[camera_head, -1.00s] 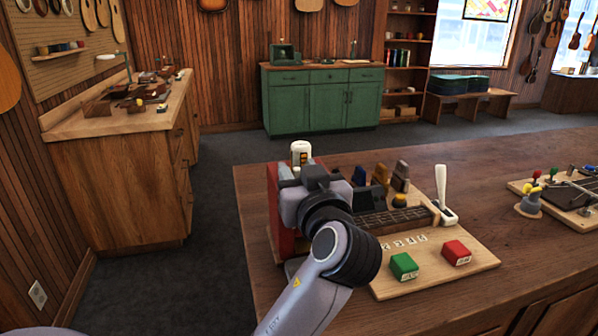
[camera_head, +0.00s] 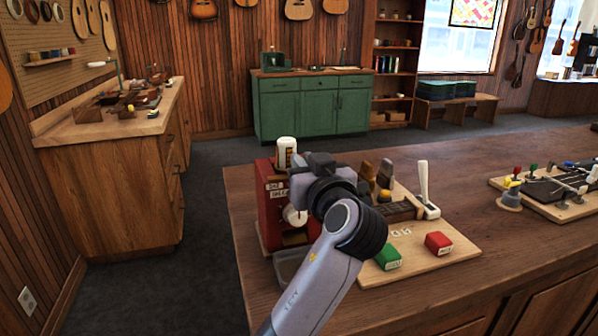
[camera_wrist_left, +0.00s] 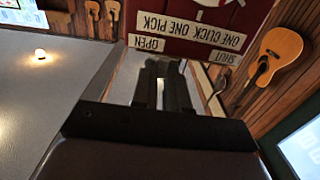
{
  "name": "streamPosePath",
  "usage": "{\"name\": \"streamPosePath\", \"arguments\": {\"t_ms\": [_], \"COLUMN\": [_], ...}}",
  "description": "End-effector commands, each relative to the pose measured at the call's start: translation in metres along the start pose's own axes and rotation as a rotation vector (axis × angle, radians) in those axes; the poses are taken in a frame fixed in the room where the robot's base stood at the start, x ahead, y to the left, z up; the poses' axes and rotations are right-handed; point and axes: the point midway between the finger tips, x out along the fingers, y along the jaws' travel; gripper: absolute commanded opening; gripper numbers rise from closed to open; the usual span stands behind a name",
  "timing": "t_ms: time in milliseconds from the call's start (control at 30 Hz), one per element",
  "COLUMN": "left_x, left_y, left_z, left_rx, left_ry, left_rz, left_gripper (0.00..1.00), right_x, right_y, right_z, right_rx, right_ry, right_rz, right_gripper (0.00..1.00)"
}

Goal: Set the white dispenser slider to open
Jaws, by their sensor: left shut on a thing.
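The red dispenser (camera_head: 270,200) stands at the left end of the wooden counter, with a white bottle-shaped part (camera_head: 286,150) on top and a round white part (camera_head: 294,215) on its front. In the left wrist view its red panel (camera_wrist_left: 200,18) appears upside down, with an OPEN label (camera_wrist_left: 146,43) on the left and a SHUT label (camera_wrist_left: 224,57) on the right. My left gripper (camera_head: 318,168) is at the dispenser's right side. Its fingers (camera_wrist_left: 162,80) are close together between the labels, nearer OPEN, shut on the white slider, which they hide. My right gripper is out of view.
A board (camera_head: 440,262) beside the dispenser holds a green block (camera_head: 387,257), a red block (camera_head: 438,243), a white lever (camera_head: 424,188) and a dark fretted strip. Another board (camera_head: 560,207) with small tools lies farther right.

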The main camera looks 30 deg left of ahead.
Motion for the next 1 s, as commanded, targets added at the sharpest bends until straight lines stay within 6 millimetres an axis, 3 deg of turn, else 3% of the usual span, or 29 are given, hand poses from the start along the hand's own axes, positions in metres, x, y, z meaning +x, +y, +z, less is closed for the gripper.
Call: {"name": "streamPosePath", "arguments": {"t_ms": [300,333,400,1000], "left_x": [-0.0006,-0.0006,-0.0007,0.0036], "left_y": [0.0044,0.0045,0.0044,0.0024], "left_z": [-0.0021,-0.0022,-0.0021,-0.0008], "left_rx": [-0.003,-0.003,-0.003,-0.002], "left_ry": [0.003,0.003,0.002,0.001], "left_rz": [0.013,0.013,0.013,0.010], "left_gripper": [0.00,0.17,0.39,0.39], "right_x": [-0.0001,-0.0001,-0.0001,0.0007], "right_y": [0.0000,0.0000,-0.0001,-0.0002], "right_z": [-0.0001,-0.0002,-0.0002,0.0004], "right_rx": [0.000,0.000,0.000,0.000], "right_ry": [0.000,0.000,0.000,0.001], "right_rz": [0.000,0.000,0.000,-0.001], "right_gripper": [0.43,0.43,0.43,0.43]}}
